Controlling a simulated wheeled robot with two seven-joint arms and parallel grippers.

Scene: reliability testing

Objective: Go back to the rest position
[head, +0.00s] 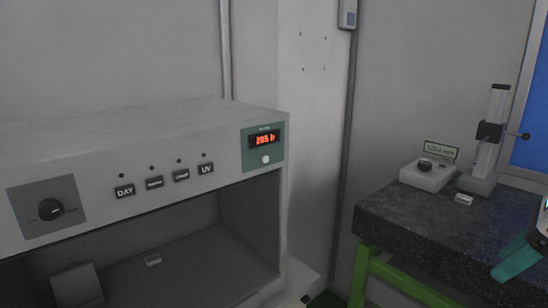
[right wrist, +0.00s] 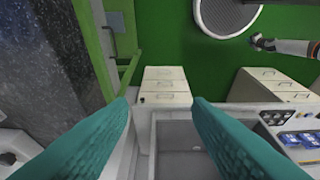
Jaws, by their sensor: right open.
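My right gripper is at the right edge of the head view, where one teal finger (head: 518,258) shows in front of the dark stone table. In the right wrist view both teal fingers of my right gripper (right wrist: 162,101) stand wide apart, with nothing between them. The floor, a white drawer cabinet (right wrist: 166,88) and a grey open box-like recess (right wrist: 185,138) show beyond the fingers. My left gripper does not show in the head view.
The dark stone table (head: 425,232) on a green frame carries a gauge stand (head: 489,140) and a small white device (head: 428,176).

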